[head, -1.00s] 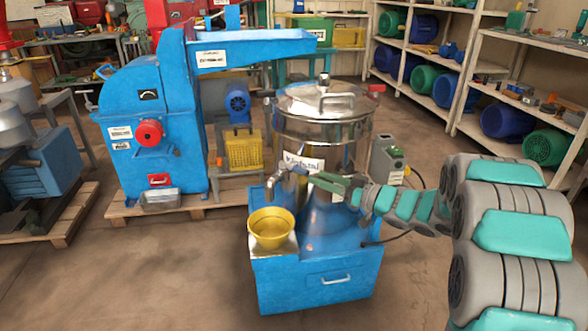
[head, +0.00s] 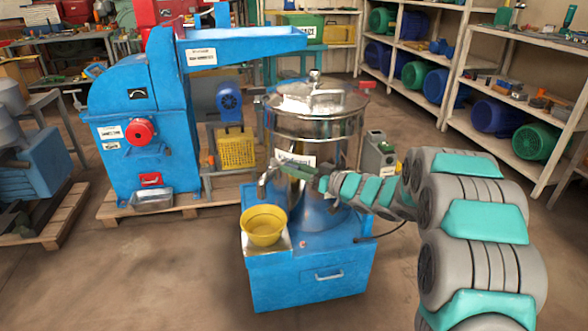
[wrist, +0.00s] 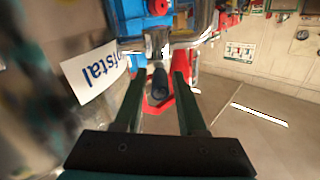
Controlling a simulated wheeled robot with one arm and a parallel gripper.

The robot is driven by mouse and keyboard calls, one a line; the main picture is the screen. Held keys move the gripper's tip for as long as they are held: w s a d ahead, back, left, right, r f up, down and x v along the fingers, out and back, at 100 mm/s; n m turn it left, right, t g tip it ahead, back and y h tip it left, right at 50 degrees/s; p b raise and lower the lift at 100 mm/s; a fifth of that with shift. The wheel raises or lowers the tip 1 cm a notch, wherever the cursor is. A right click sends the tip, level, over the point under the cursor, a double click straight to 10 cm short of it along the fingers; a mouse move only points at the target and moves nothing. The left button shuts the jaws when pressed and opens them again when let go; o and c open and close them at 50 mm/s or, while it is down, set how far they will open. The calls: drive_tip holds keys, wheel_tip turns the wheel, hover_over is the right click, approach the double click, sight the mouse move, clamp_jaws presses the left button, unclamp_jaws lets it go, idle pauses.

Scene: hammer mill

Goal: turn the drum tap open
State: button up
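The steel drum (head: 318,130) stands on a blue base. Its metal tap (head: 268,179) sticks out on the left, above a yellow bowl (head: 264,224). My gripper (head: 287,168) reaches in from the right, close by the tap; the tap's handle is too small to make out there. In the wrist view my gripper (wrist: 157,78) is open, its two dark fingers apart. A dark lever end of the tap (wrist: 158,82) shows between the fingers, with a gap on each side. The tap's metal body (wrist: 157,44) shows beyond the fingertips.
A blue hammer mill (head: 140,125) on a pallet stands behind to the left. A yellow crate (head: 235,148) is behind the drum, and a grey box (head: 378,157) is to its right. Shelves with motors line the right. The floor in front is clear.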

clamp_jaws()
idle(1.1)
